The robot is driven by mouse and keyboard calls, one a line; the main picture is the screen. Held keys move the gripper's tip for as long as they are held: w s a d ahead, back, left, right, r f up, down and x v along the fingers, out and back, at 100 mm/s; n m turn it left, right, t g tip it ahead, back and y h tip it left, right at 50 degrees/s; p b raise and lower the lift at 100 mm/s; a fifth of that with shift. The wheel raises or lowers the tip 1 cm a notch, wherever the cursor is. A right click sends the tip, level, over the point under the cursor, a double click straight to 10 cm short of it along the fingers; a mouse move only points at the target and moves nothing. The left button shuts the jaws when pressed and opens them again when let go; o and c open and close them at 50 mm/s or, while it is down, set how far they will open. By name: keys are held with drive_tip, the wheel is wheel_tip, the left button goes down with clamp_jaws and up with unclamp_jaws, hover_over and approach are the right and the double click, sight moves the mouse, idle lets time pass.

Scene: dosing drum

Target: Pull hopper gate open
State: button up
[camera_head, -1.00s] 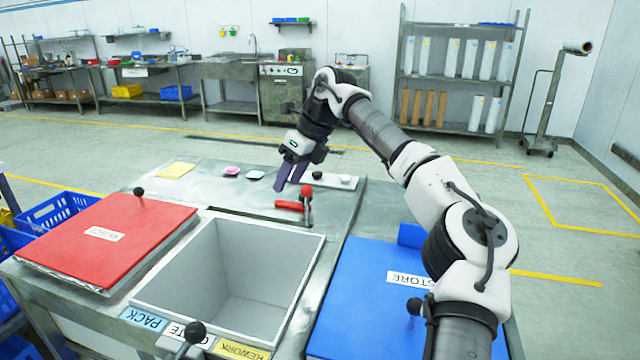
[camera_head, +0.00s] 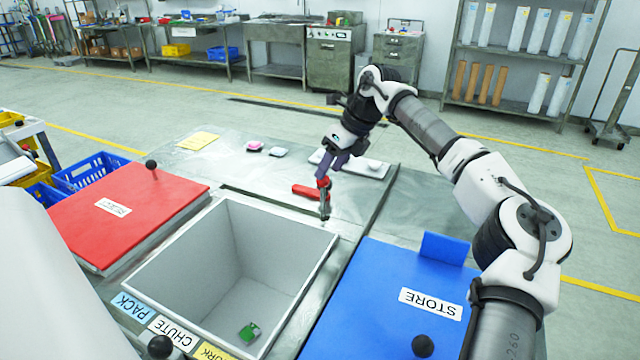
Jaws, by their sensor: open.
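A lever with a red horizontal bar (camera_head: 304,191) and a short metal post stands on the steel bench behind the open grey bin (camera_head: 237,262). My gripper (camera_head: 332,168) is directly over the red top of the post, its purple fingers pointing down and overlapping it in the picture. The jaws are open; I cannot tell whether they touch the lever. A dark slot (camera_head: 258,198) runs along the bench between the lever and the bin. No part is clearly recognisable as the hopper gate. A small green piece (camera_head: 250,331) lies on the bin floor.
A red lid (camera_head: 150,222) lies left of the bin, a blue STORE lid (camera_head: 390,318) right of it. A white tray (camera_head: 368,167) is behind the gripper. A large pale surface (camera_head: 50,290) blocks the lower left.

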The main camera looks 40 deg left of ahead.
drive_tip(key=p+x, duration=0.1)
drive_tip(key=x, duration=0.6)
clamp_jaws()
